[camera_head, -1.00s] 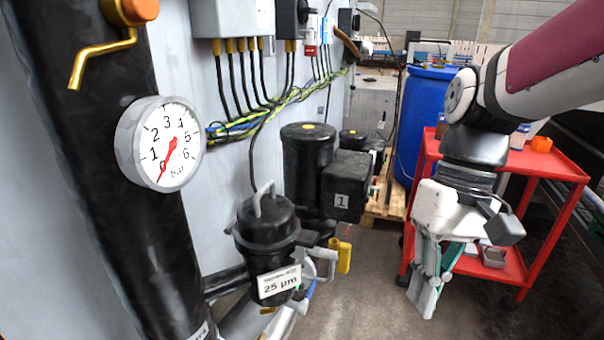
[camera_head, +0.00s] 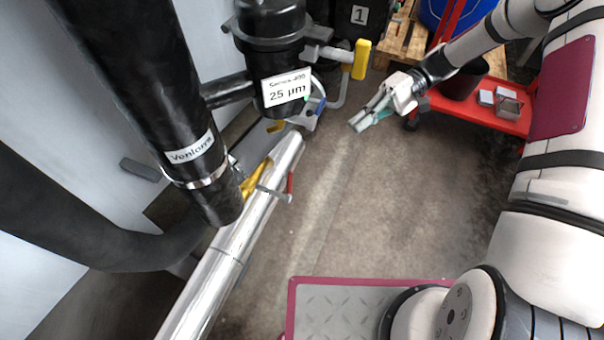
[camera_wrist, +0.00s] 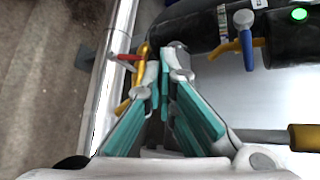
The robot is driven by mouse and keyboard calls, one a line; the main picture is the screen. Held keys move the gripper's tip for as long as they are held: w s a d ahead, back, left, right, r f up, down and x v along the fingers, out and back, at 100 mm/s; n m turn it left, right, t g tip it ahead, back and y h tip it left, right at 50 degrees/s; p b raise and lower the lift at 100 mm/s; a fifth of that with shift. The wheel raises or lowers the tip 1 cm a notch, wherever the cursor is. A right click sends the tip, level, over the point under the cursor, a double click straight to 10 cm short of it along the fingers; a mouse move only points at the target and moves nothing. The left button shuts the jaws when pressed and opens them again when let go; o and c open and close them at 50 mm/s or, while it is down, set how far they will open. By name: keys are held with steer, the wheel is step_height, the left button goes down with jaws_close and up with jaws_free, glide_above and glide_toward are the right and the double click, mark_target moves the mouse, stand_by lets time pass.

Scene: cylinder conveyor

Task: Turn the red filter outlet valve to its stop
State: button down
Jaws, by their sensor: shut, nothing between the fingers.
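The small red valve handle (camera_head: 290,186) stands out from the right side of the shiny metal pipe (camera_head: 232,252), below the black filter housing (camera_head: 268,40). In the wrist view the red handle (camera_wrist: 130,57) lies upper left of the fingertips, close to a yellow fitting (camera_wrist: 140,60). I cannot tell from these frames how far it is turned. My gripper (camera_head: 358,122) is shut and empty. It hangs above the floor, right of the pipe, fingers pointing down-left, apart from the red handle. The fingertips (camera_wrist: 164,74) also show in the wrist view.
A blue lever (camera_head: 319,107) and a yellow-handled valve (camera_head: 361,60) sit beside the filter housing. A thick black pipe (camera_head: 150,90) stands at left. A red cart (camera_head: 510,115) with small items is behind my arm. Floor between pipe and cart is clear.

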mark_target(289, 187)
step_height(289, 187, down, 19)
steer(key=w+a+m+t+y+b, duration=0.2)
steer(key=t+y, duration=0.1)
steer(key=y, duration=0.4)
steer(key=s+x, duration=0.2)
steer(key=x, duration=1)
steer(key=shift+s+r+y+b, duration=0.2)
steer(key=shift+y+b, duration=0.1)
steer(key=shift+b, duration=0.15)
steer(key=shift+r, duration=0.1)
steer(key=n+h+p, duration=0.1)
steer(key=p, duration=0.1)
steer(key=s+r+n+p, duration=0.1)
steer(key=shift+s+a+r+h+p, duration=0.1)
steer(key=shift+s+a+h+p, duration=0.2)
steer(key=shift+h+p, duration=0.1)
